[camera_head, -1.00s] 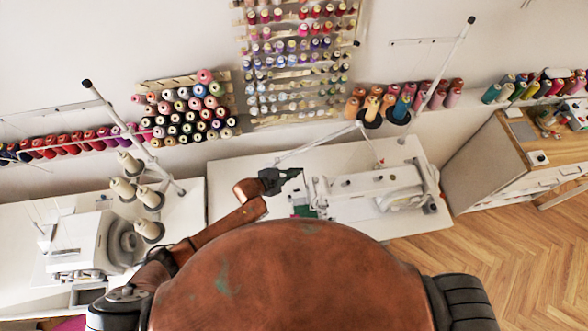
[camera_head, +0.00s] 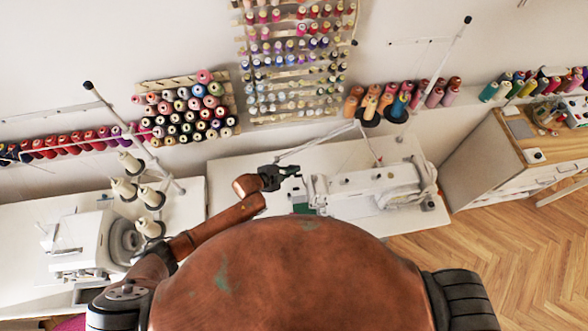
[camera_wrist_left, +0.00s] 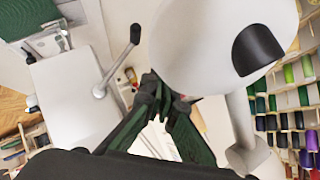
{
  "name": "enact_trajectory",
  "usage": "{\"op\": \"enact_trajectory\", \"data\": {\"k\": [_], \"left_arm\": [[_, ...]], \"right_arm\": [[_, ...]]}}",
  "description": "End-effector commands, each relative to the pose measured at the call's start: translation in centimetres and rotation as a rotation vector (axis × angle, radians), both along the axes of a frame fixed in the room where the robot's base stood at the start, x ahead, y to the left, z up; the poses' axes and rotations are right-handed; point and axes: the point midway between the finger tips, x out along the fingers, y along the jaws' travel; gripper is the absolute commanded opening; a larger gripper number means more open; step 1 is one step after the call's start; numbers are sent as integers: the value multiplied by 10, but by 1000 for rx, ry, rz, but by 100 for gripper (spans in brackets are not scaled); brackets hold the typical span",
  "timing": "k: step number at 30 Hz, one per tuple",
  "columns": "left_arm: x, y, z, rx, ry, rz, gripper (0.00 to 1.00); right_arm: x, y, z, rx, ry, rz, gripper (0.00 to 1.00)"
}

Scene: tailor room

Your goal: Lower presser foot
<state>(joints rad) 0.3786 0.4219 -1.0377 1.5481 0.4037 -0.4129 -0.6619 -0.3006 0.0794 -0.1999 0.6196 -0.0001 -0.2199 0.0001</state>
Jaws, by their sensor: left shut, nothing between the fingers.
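The white sewing machine (camera_head: 372,193) stands on a white table in the middle of the head view. My left gripper (camera_head: 294,172) is shut and empty beside the left, needle end of the machine. In the left wrist view its dark green fingers (camera_wrist_left: 165,92) meet close to a large white rounded body (camera_wrist_left: 205,45) with a dark oval patch. I cannot tell whether they touch it. A thin arm with a black end (camera_wrist_left: 135,34) stands left of the fingers; I cannot tell what it is. The presser foot cannot be made out. My right gripper is out of view.
A second white machine (camera_head: 88,243) and thread cones (camera_head: 124,189) stand at the left. A thread stand pole (camera_head: 440,75) rises behind the sewing machine. Spool racks (camera_head: 300,55) hang on the wall. A wooden-topped cabinet (camera_head: 520,150) is at the right, with open floor before it.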

Motion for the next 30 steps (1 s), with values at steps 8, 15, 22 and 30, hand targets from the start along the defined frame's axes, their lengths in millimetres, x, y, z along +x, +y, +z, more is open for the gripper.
{"op": "enact_trajectory", "data": {"k": [8, 15, 22, 30], "left_arm": [[-1, 0, 11, 0, 1, 1, 0], [-5, 0, 45, 0, -1, 1, 0], [-14, 35, 70, 3, -3, 0, 0], [-22, 63, 101, 0, -1, 1, 0]], "right_arm": [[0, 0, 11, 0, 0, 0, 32], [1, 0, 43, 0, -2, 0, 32], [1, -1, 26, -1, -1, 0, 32], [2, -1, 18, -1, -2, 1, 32]]}}
